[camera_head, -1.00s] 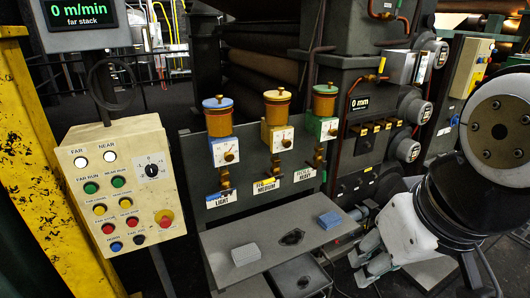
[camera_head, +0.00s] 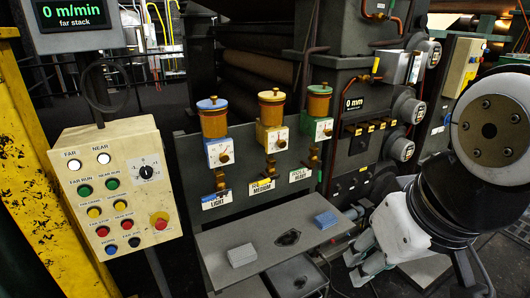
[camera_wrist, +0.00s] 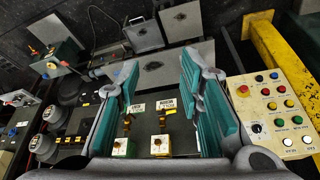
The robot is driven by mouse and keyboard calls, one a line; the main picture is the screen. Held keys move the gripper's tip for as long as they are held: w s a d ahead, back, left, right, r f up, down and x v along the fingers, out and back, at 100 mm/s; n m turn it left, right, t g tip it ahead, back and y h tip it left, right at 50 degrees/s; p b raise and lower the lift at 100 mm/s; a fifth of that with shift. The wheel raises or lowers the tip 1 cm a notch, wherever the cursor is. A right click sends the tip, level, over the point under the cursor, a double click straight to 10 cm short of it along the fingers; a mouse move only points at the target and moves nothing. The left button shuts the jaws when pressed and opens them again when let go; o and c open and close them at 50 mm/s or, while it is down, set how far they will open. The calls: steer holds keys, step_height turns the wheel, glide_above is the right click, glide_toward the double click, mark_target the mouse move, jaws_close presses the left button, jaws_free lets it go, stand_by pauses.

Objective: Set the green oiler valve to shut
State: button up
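The green-capped oiler (camera_head: 319,101) is the rightmost of three on a grey stand, above the HEAVY label. Its green dial box (camera_head: 317,130) has a brass knob. Its brass valve (camera_head: 314,158) sits below; the handle's setting is too small to tell. In the wrist view, the green box (camera_wrist: 123,148) and its valve (camera_wrist: 127,121) appear upside down between my fingers, left of the yellow one. My gripper (camera_wrist: 158,68) is open and empty. In the head view, my gripper (camera_head: 362,255) hangs right of the stand, apart from the valve.
Blue-capped (camera_head: 213,118) and yellow-capped (camera_head: 271,108) oilers stand left of the green one. A shelf (camera_head: 222,234) below holds a grey block (camera_head: 241,255) and a blue block (camera_head: 326,219). A button panel (camera_head: 120,190) stands left. Machine housings and gauges are close on the right.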

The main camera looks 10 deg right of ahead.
steer(key=w+d+f+t+h+b, duration=0.1)
steer(key=w+d+f+b, duration=0.15)
steer(key=w, duration=0.55)
steer(key=w+d+f+t+h+b, duration=0.15)
steer(key=w+d+b, duration=0.25)
steer(key=w, duration=0.5)
steer(key=w+d+f+t+b, duration=0.2)
steer(key=w+d+f+b, duration=0.1)
steer(key=w, duration=0.5)
steer(key=t+y+b, duration=0.1)
steer(key=t+b, duration=0.5)
steer(key=b, duration=0.6)
glide_toward(320, 173)
steer(key=s+r, duration=0.6)
steer(key=s, duration=0.1)
steer(key=w+d+f+n+t+y+b, duration=0.2)
steer(key=w+d+f+t+y+b, duration=0.15)
steer(key=f+b, duration=0.4)
steer(key=w, duration=0.4)
steer(key=w+a+f, duration=0.1)
steer(key=w, duration=0.4)
steer(key=w+a+b, duration=0.1)
steer(key=w, duration=0.4)
steer(key=shift+a+f, duration=0.15)
steer(key=shift+f, duration=0.25)
jaws_close()
